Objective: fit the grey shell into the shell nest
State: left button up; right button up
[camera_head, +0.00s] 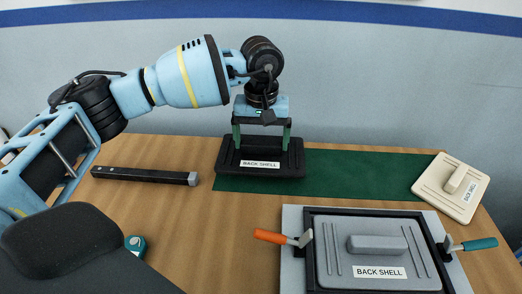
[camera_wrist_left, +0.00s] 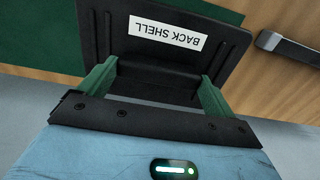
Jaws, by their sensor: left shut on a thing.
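My left gripper (camera_head: 262,143) is shut on a black shell (camera_head: 233,166) labelled BACK SHELL, with one green finger at each side. The black shell is over the green mat; I cannot tell whether it touches it. The left wrist view shows the same black shell (camera_wrist_left: 135,52) between the fingers (camera_wrist_left: 157,86). The grey shell (camera_head: 341,270), also labelled BACK SHELL, lies face up within the dark frame of the shell nest (camera_head: 308,275) at the front right. It looks flat; full seating cannot be told. My right gripper is not in view.
The nest has an orange-handled clamp (camera_head: 270,237) on its left and a teal-handled clamp (camera_head: 477,244) on its right. A cream shell (camera_head: 440,192) lies at the right. A black bar (camera_head: 145,175) lies at the left. A dark padded shape (camera_head: 70,250) blocks the front left.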

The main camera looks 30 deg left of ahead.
aim_at(261, 142)
pick_arm(q)
jog(key=shift+f, duration=1.85)
jog(key=shift+f, duration=0.15)
jog(key=o, duration=0.8)
notch_tip(261, 142, up, 12)
jog(key=shift+r, duration=0.15)
